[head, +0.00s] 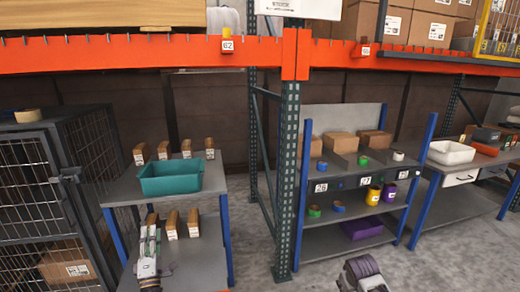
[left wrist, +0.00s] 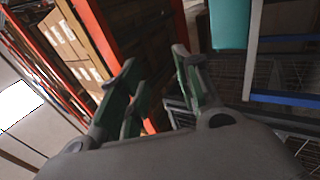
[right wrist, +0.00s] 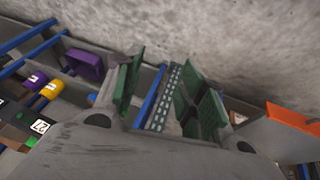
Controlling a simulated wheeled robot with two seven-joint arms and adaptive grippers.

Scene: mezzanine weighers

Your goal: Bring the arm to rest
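My left gripper (head: 151,230) is in front of the left shelf unit, its arm rising from the bottom edge of the head view. In the left wrist view its two green-padded fingers (left wrist: 153,75) stand apart with nothing between them. In the head view a dark grey part of my right arm (head: 364,274) shows at the bottom, and its fingers cannot be made out there. In the right wrist view the right gripper's green-padded fingers (right wrist: 162,80) are apart and empty, with the floor and a blue and green post behind them.
A teal bin (head: 171,178) stands on the left shelf unit (head: 205,262), with several brown cartons. A wire cage (head: 30,170) is at far left. A green rack post (head: 287,180) stands mid-view. A right shelf unit (head: 340,238) holds boxes, tapes and a purple bin (head: 362,229).

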